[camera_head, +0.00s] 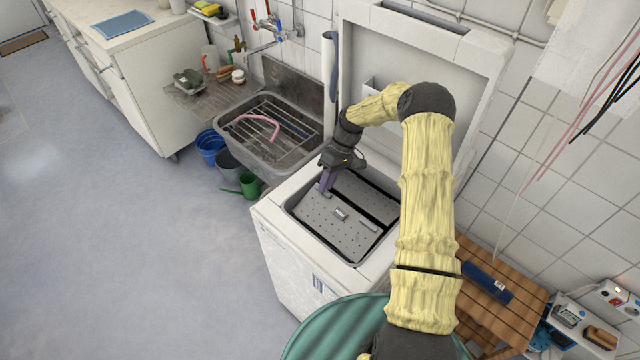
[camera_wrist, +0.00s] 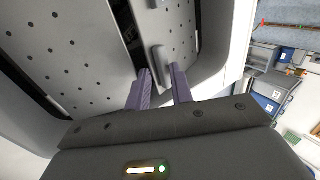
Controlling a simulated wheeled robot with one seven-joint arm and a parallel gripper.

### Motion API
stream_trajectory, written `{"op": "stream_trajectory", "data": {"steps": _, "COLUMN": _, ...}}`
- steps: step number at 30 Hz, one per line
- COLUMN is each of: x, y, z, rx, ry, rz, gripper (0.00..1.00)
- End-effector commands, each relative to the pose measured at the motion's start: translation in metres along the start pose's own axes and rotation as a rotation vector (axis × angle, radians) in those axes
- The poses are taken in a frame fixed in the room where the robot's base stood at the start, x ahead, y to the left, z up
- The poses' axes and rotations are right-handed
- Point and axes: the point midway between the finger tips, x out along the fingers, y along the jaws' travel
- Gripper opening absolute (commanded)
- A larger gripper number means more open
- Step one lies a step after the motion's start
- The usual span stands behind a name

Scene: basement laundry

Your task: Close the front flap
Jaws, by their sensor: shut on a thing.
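The front flap (camera_head: 335,232) is a grey, perforated metal panel in the opening of the white top-loading washing machine (camera_head: 285,250). It also shows at the right in the wrist view (camera_wrist: 178,30). A dark gap separates it from the perforated rear flap (camera_head: 367,195). My gripper (camera_head: 327,182) is at the left end of the front flap's inner edge. In the wrist view, its purple fingers (camera_wrist: 160,88) are on either side of a small grey tab (camera_wrist: 159,58) on that edge, shut on it. My gripper partly hides the contact.
The machine's lid (camera_head: 430,60) stands raised against the wall. A steel sink (camera_head: 270,135) is to the left, with buckets (camera_head: 210,145) below it. A teal round tub (camera_head: 330,330) is in front, and a wooden slatted stool (camera_head: 500,300) is to the right.

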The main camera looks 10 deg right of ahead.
Motion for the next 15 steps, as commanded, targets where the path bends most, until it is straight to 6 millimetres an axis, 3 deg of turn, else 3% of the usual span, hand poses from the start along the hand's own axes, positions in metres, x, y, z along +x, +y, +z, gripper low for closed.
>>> {"op": "stream_trajectory", "data": {"steps": 1, "x": 0.0121, "y": 0.0065, "z": 0.0016, "rx": 0.001, "ry": -0.005, "rz": -0.006, "gripper": 0.00}}
{"op": "stream_trajectory", "data": {"steps": 6, "x": 0.0063, "y": 0.0006, "z": 0.0006, "rx": -0.001, "ry": -0.006, "rz": -0.007, "gripper": 0.35}}
{"op": "stream_trajectory", "data": {"steps": 15, "x": 0.0056, "y": 0.0005, "z": 0.0005, "rx": -0.001, "ry": -0.007, "rz": -0.005, "gripper": 0.35}}
